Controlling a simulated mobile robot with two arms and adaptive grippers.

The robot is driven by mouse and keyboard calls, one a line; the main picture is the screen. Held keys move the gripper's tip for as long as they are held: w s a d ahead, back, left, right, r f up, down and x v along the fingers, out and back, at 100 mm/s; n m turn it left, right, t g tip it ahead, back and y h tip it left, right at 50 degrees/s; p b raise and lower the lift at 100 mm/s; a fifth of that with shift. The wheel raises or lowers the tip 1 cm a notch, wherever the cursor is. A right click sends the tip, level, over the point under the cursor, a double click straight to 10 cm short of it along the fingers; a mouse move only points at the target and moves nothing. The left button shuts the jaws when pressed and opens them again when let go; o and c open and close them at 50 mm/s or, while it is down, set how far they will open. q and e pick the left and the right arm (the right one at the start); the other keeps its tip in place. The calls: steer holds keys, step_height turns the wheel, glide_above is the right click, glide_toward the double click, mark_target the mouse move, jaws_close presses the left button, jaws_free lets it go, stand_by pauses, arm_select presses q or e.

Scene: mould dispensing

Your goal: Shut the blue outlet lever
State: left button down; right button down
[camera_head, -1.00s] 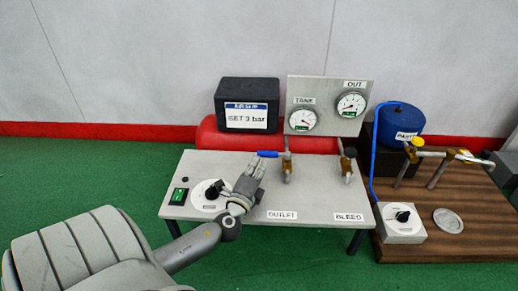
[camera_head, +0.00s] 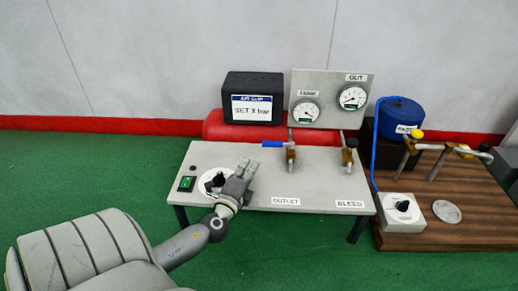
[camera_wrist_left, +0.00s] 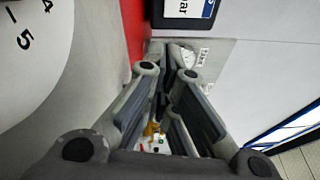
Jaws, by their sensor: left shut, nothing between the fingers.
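The blue outlet lever (camera_head: 271,144) points left from the brass outlet valve (camera_head: 291,154), behind the OUTLET label (camera_head: 286,201) on the grey bench (camera_head: 310,180). My left gripper (camera_head: 247,164) is shut and empty. In the head view it is above the bench, to the left and front of the lever's free end, with a visible gap between them. It partly covers the white dial with a black knob (camera_head: 217,182). In the left wrist view the fingers (camera_wrist_left: 165,85) fill the middle, and I cannot make out the blue lever there. My right gripper is not in view.
The bleed valve (camera_head: 348,155) stands right of the outlet valve. A gauge panel (camera_head: 330,97), a black box (camera_head: 235,108) and a red tank (camera_head: 214,126) are behind. A wooden board (camera_head: 465,225) with a blue pot (camera_head: 400,117) is at right.

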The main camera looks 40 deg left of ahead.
arm_select(q)
steer(key=s+a, duration=0.1)
steer(key=s, duration=0.1)
steer(key=s+a, duration=0.2)
steer(key=shift+s+a+f, duration=0.1)
steer(key=shift+s+a, duration=0.1)
steer(key=shift+s, duration=0.05)
stand_by(0.4)
